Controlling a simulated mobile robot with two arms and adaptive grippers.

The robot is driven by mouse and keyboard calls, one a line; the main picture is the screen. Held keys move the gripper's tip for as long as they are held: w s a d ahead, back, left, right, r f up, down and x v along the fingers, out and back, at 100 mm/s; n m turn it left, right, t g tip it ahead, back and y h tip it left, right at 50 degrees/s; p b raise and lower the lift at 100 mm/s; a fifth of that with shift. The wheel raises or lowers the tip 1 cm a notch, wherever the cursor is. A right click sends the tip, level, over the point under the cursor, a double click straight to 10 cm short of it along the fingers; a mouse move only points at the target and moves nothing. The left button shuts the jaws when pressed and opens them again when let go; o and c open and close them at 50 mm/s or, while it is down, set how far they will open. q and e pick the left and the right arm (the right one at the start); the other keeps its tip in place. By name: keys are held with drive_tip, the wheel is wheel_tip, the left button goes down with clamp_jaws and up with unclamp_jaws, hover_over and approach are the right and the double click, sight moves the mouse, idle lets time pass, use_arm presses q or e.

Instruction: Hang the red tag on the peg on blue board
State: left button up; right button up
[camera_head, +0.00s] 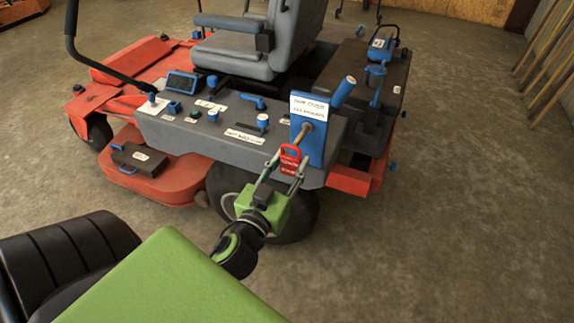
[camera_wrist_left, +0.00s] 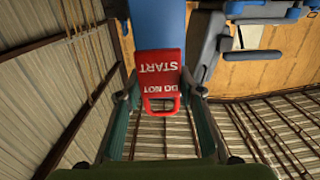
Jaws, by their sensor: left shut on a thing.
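The red tag (camera_head: 289,169) has a loop at its top and white lettering. In the left wrist view the tag (camera_wrist_left: 159,72) appears upside down and reads "DO NOT START". My left gripper (camera_head: 291,160) is shut on the tag, one finger at each side. The blue board (camera_head: 312,151) stands upright on the mower's side, with a white label at its top. Its brass-coloured peg (camera_head: 302,134) sticks out toward the tag. The peg's near end is at the loop; I cannot tell whether it passes through. The board also shows in the left wrist view (camera_wrist_left: 158,22).
The red and grey mower (camera_head: 215,140) carries blue knobs, levers and labels on its side panel. A blue-gripped lever (camera_head: 343,92) rises right beside the board. A dark wheel (camera_head: 292,218) is below. Concrete floor (camera_head: 450,200) is clear at right.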

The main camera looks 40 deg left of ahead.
use_arm(q)
drive_tip(key=shift+x, duration=0.8)
drive_tip(key=shift+f+p+x, duration=0.2)
drive_tip(key=shift+p+x, duration=0.3)
drive_tip(key=shift+x, duration=2.2)
drive_tip(key=shift+w+a+f, duration=0.1)
drive_tip(key=shift+f, duration=0.05)
drive_tip(key=shift+w+f, duration=0.1)
drive_tip(key=shift+w, duration=0.05)
drive_tip(key=o, duration=1)
use_arm(e)
drive_tip(key=shift+s+f, duration=0.95)
drive_tip(key=shift+f, duration=0.1)
use_arm(q)
drive_tip(key=shift+o, duration=0.2)
